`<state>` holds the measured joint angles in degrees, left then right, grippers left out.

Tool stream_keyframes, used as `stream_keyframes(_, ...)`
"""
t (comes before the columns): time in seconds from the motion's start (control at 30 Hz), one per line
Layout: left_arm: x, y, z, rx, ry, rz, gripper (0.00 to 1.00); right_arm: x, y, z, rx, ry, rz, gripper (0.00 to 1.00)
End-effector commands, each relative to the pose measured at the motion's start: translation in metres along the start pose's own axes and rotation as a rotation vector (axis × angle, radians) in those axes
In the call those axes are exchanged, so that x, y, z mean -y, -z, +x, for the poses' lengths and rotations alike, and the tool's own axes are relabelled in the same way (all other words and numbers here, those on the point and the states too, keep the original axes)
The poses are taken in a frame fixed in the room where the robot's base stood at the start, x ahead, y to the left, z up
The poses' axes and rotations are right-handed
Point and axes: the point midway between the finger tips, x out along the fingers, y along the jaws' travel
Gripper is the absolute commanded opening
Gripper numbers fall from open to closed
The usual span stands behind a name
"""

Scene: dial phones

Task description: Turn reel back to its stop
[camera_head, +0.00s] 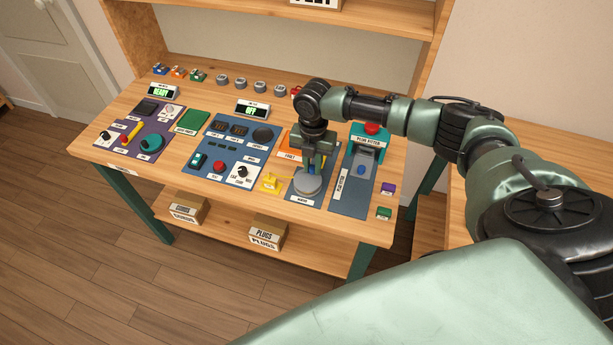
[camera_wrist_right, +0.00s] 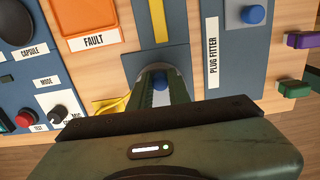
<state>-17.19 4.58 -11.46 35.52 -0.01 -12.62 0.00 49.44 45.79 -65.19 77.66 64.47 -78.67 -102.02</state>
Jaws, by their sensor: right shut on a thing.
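The reel (camera_head: 308,184) is a round grey drum on a blue panel (camera_head: 300,200) near the bench's front edge. My right gripper (camera_head: 316,167) points down on it from above, its fingers shut on the reel's upper part. In the wrist view the gripper (camera_wrist_right: 160,84) covers most of the reel (camera_wrist_right: 152,71), and only a grey curved edge shows behind the fingers. A turning mark or stop on the reel cannot be made out. My left gripper is not in view.
A yellow piece (camera_head: 269,182) lies close to the left of the reel. The plug fitter panel (camera_head: 349,190), with a blue knob (camera_head: 361,170) and a red button (camera_head: 372,128), stands to the right. An orange fault panel (camera_head: 290,142) is behind. Purple (camera_head: 388,188) and green (camera_head: 384,212) blocks sit at the right edge.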

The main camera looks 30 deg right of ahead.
Motion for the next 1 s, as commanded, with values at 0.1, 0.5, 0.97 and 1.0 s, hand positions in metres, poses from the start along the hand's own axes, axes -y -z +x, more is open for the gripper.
stream_keyframes(0.1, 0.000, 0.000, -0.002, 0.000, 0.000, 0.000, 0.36, -0.006, 0.002, -0.001, -0.003, -0.006, -0.002, 0.07)
stream_keyframes(0.5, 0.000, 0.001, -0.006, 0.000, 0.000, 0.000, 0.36, -0.017, 0.005, -0.001, -0.003, -0.005, -0.003, 0.07)
stream_keyframes(0.97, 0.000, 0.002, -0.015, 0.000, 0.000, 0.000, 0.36, -0.026, 0.013, -0.001, -0.003, -0.005, -0.003, 0.07)
stream_keyframes(1.0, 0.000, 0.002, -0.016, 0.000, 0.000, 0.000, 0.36, -0.027, 0.014, -0.001, -0.003, -0.005, -0.003, 0.07)
